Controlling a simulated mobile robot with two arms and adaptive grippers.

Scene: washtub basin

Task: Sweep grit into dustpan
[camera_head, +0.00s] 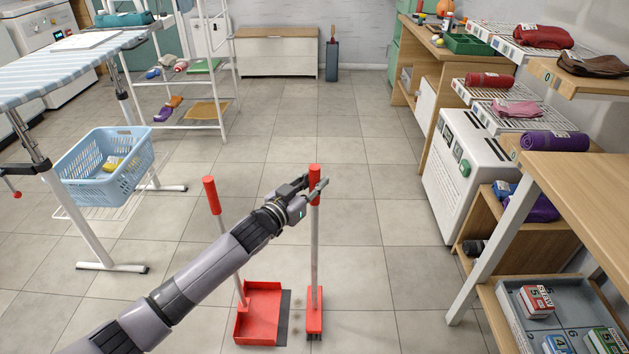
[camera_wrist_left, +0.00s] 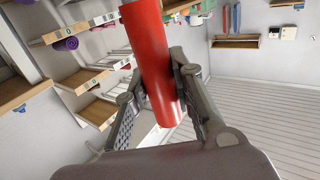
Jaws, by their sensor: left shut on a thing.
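My left gripper (camera_head: 316,187) is shut on the red grip of the broom (camera_head: 314,240). The broom stands upright, its red head with dark bristles on the floor. In the left wrist view the red grip (camera_wrist_left: 152,62) runs between the two fingers. The red dustpan (camera_head: 262,308) lies flat on the floor to the left of the broom head, with a dark lip on its right side facing the broom. Its long handle leans up to a red grip (camera_head: 211,194). A few faint dark specks of grit (camera_head: 296,321) show between pan and broom head. My right gripper is not in view.
A blue laundry basket (camera_head: 105,168) with a yellow item sits at the left, beside an ironing board (camera_head: 60,62). A white washer-like machine (camera_head: 465,170) and wooden shelves (camera_head: 570,190) line the right. The tiled floor behind the broom is clear.

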